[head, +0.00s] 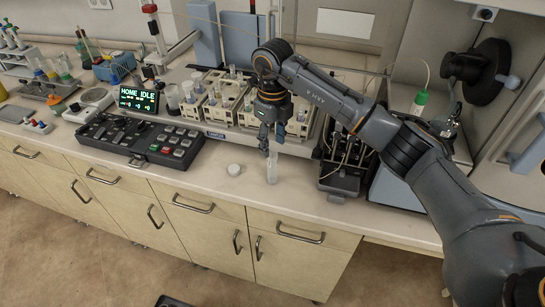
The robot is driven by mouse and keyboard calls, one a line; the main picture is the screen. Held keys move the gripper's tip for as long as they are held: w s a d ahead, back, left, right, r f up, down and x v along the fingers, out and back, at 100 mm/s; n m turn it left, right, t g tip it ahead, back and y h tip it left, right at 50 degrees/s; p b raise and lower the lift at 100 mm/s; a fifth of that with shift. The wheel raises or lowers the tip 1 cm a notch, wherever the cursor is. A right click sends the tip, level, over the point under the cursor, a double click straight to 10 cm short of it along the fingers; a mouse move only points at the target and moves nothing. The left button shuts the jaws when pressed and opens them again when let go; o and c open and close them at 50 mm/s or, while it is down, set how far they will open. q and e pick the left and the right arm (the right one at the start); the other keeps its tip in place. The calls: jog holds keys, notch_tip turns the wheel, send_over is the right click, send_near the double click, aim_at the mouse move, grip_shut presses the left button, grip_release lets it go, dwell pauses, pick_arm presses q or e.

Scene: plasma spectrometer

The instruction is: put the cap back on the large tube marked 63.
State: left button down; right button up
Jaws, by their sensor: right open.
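A clear large tube (272,172) stands upright on the counter near its front edge. Its marking is too small to read. A round white cap (234,170) lies on the counter a short way left of the tube. My right gripper (268,150) points down just above the tube's top, its fingers open. I cannot tell whether a finger touches the tube. My left gripper is not in view.
Behind my right gripper stand racks of tubes (217,106). A dark control panel (137,138) lies to the left, and a dark rack of bottles (343,165) stands right of the tube. The counter's front edge (240,198) is close. Bare counter surrounds the cap.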

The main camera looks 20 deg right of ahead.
notch_tip(320, 180, up, 6)
jog(key=b, duration=0.1)
dwell(0.4)
